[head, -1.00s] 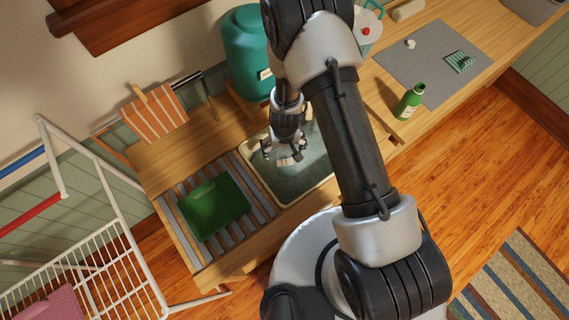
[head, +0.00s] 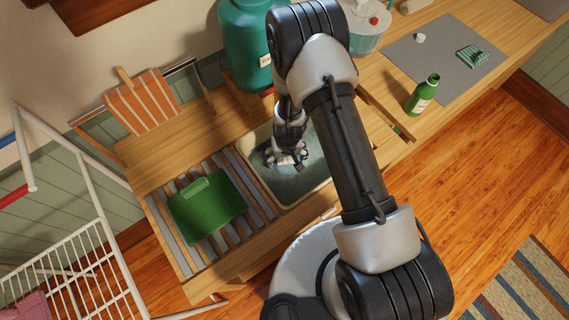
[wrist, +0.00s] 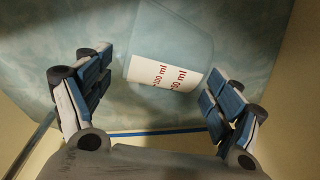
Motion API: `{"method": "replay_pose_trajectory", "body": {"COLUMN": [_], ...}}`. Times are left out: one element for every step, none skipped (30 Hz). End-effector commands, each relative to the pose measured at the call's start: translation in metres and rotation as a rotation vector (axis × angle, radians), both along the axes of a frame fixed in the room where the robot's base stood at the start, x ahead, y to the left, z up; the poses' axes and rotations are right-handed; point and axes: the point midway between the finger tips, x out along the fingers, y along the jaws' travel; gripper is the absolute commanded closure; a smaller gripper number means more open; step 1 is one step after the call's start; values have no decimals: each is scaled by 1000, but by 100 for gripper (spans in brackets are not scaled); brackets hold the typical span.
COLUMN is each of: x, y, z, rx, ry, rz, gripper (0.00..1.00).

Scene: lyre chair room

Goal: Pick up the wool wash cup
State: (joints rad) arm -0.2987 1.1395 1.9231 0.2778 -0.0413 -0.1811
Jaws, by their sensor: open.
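The wool wash cup (wrist: 172,45) is a translucent pale cup in the wrist view. It has a white label with red print reading "100 ml" and "50 ml". It lies beyond and between the fingertips of my gripper (wrist: 155,95), whose blue-padded fingers stand wide apart on either side. I cannot tell whether the fingers touch it. In the head view my gripper (head: 287,160) is down inside the sink basin (head: 290,195), and the cup is not clearly visible there.
A green item (head: 207,208) lies on the slatted drainboard left of the sink. A large teal container (head: 247,45) stands behind the basin. A green bottle (head: 422,95) stands on the counter to the right. The basin rim (head: 312,193) surrounds my gripper closely.

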Motion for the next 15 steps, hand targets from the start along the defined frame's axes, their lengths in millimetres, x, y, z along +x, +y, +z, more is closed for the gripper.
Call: {"method": "replay_pose_trajectory", "body": {"x": [1,1,2,2,2,2,1,1,1,1,1,1,1,1,1], "y": [0,0,0,0,0,0,0,0,0,0,0,0,0,0,0], "z": [-5,-6,-5,-5,-4,-4,-4,-4,-4,-4,-4,-4,-4,-4,-4], "rx": [0,0,0,0,0,0,0,0,0,0,0,0,0,0,0], "ry": [-2,-2,-2,-2,-2,-2,-2,-2,-2,-2,-2,-2,-2,-2,-2], "rz": [0,0,0,0,0,0,0,0,0,0,0,0,0,0,0], "gripper": [15,15,15,15,15,15,15,16,18,20,22,25,27,29,32]}}
